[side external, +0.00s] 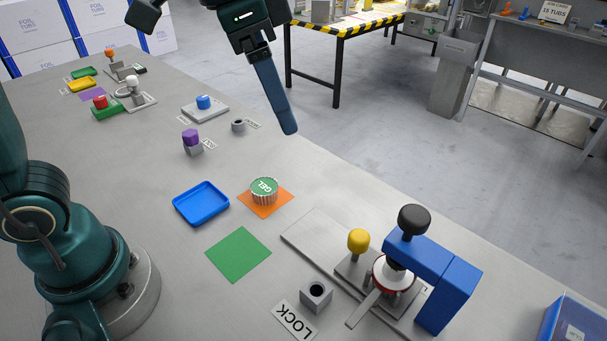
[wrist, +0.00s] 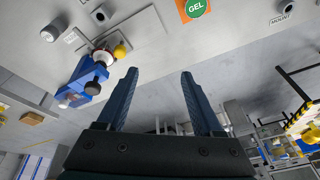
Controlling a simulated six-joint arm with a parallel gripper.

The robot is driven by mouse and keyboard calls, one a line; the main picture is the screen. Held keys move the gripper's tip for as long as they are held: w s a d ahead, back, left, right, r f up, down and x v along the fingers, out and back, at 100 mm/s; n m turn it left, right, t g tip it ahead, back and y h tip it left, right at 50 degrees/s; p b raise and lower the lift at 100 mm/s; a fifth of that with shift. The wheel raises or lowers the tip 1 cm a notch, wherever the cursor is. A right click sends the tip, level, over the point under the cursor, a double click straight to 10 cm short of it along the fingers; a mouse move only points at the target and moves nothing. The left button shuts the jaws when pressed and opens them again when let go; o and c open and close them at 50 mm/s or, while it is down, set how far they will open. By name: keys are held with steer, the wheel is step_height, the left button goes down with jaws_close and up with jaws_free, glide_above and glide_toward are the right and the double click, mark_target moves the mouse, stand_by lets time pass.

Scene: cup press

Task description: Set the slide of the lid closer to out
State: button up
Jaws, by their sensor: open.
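The lid closer has a blue press frame (side external: 452,293) with a black knob (side external: 414,219) on top, at the front right in the side view. Its slide carries a yellow knob (side external: 358,239) and sits at the press end of the grey base plate (side external: 307,236). A white, red-rimmed round part (side external: 381,275) is under the press head. The wrist view shows the blue frame (wrist: 74,92) and yellow knob (wrist: 120,51) at upper left. My gripper (side external: 288,128) is open and empty, high above the table and well apart from the closer; both fingers show in the wrist view (wrist: 159,76).
A green GEL tub (side external: 264,190) stands on an orange square. A blue tray (side external: 201,203), a green square (side external: 238,254) and a grey block with a hole (side external: 316,294) beside a LOCK label (side external: 294,321) lie nearby. A blue bin (side external: 577,322) stands at the right corner.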

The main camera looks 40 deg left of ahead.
steer(key=w+d+f+m+g, duration=0.2)
steer(key=w+d+f+m, duration=0.1)
steer(key=w+d+f, duration=0.4)
steer(key=m+g, duration=0.1)
steer(key=g, duration=0.1)
glide_above(360, 236)
steer(key=shift+y, duration=0.4)
step_height(360, 236, down, 6)
steer(key=shift+f, duration=2.3)
steer(key=shift+c, duration=0.3)
jaws_close()
steer(key=shift+r, duration=0.1)
